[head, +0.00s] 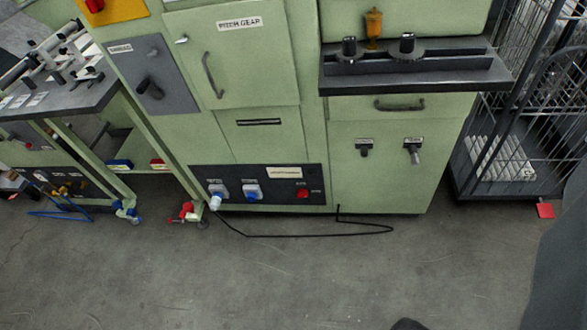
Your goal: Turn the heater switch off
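A green machine cabinet (260,130) stands ahead. No label that I can read says heater, so I cannot tell which control is the heater switch. The right one has a paler lever hanging down. A red button (302,193) sits on the low black socket panel (230,172). I cannot make out my gripper or its fingers.
A black cable (300,236) lies on the floor before the cabinet. A wire cage cart (500,120) stands at the right, a dark-topped bench (60,105) at the left. A dark ledge (440,84) juts out above the two switches. The grey floor (240,280) in front is mostly clear.

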